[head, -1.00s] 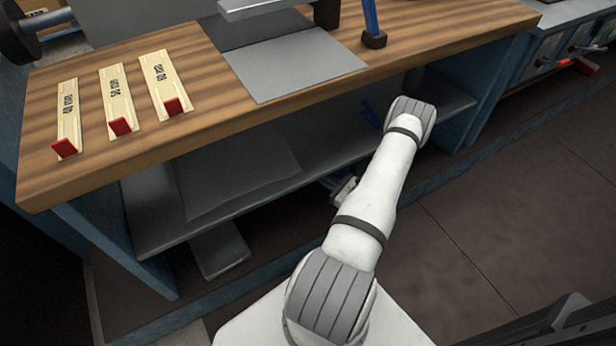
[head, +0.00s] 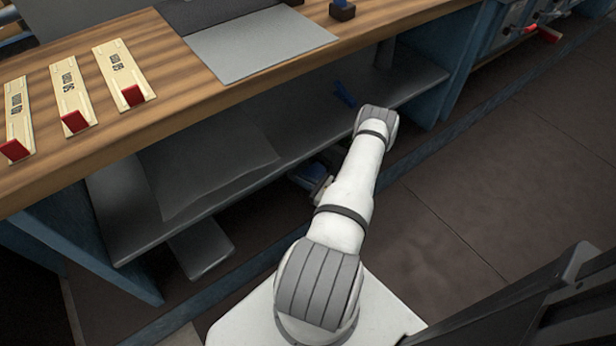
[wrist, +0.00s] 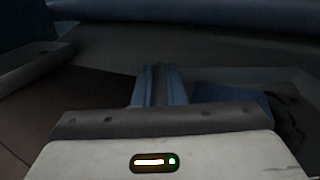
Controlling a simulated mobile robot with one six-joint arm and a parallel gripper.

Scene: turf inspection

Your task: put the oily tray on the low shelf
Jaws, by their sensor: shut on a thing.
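The low shelf (head: 300,143) is a grey board under the wooden workbench. In the wrist view my gripper's bluish fingers (wrist: 160,85) are close together. A dark, shallow tray-like shape with a pale rim and dark streaks (wrist: 290,112) shows at the right of the fingers, and I take it as the oily tray. The contact between fingers and tray is too dim to make out.
A grey sheet (head: 210,165) lies on the left of the shelf. The workbench top (head: 160,60) overhangs it and carries three labelled strips with red ends. A blue upright panel (head: 420,90) closes the shelf's right side. Open dark floor (head: 470,200) lies at right.

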